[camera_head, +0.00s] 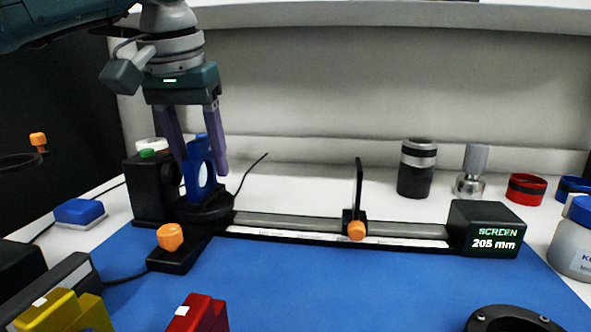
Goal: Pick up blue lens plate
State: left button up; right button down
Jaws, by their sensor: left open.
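The blue lens plate (200,187) stands upright in a round black holder (207,213) at the left end of the bench rail, a pale opening in its middle. My left gripper (201,163) points down over it, with its purple fingers open on either side of the plate's upper part. I cannot tell whether the fingers touch the plate. My right gripper is not in view.
A black box with a green button (147,154) stands close left of the holder. The rail (290,222) carries an upright black slide (358,190) and ends at the screen box (487,229). Red (203,313) and yellow (62,312) pieces lie in front. The blue mat (330,285) has free room.

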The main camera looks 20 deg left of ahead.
pick_arm(q)
jog(key=shift+w+f, duration=0.15)
jog(key=shift+f, duration=0.35)
grip_shut()
dwell(0.3)
